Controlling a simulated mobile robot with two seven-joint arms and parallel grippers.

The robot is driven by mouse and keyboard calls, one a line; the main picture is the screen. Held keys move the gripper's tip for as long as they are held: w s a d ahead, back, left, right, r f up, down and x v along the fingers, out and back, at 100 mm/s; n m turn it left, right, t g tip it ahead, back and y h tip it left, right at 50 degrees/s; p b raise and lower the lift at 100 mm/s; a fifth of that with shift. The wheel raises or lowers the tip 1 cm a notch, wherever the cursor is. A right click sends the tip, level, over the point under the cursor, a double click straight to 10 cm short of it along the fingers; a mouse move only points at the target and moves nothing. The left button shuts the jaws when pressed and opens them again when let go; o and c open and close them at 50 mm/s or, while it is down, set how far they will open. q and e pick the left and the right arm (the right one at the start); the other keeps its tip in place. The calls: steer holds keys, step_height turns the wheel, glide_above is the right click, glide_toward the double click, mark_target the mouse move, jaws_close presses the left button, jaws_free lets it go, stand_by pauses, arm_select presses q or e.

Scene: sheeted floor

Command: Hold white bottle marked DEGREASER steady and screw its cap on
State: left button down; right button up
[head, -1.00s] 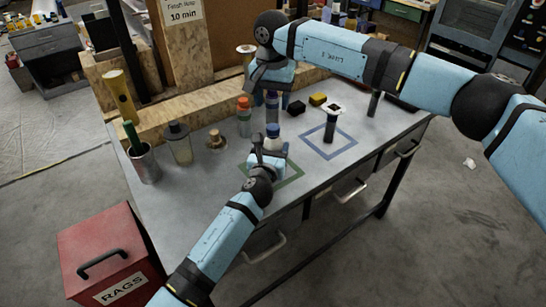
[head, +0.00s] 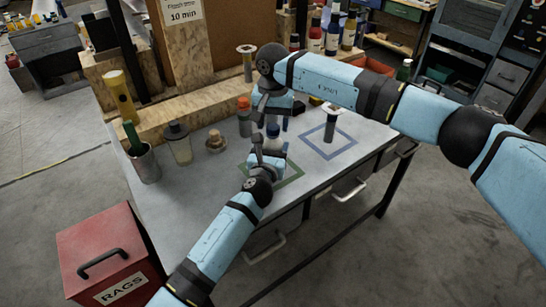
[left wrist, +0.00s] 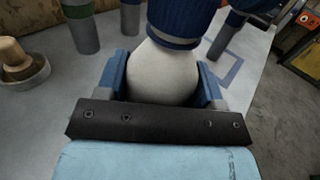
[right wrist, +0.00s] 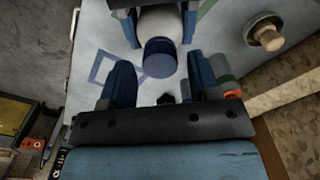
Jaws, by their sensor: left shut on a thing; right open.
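The white bottle (left wrist: 165,75) stands upright between the blue fingers of my left gripper (head: 268,158), which is shut on its body. Its label is hidden. A dark blue cap (right wrist: 160,58) sits on top of the bottle; it also shows in the left wrist view (left wrist: 185,22). I cannot tell how tightly it is seated. My right gripper (head: 272,116) is open just above the bottle, pointing down. In the right wrist view the cap lies roughly between its two spread fingers, and I see no contact.
A green square outline (head: 290,180) is under the bottle area, and a blue one (head: 345,152) to its right has a dark container (head: 331,122) on it. An orange-capped bottle (head: 244,118), wooden knob (head: 215,142) and clear jar (head: 180,147) stand left.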

steer(key=shift+f, duration=0.65)
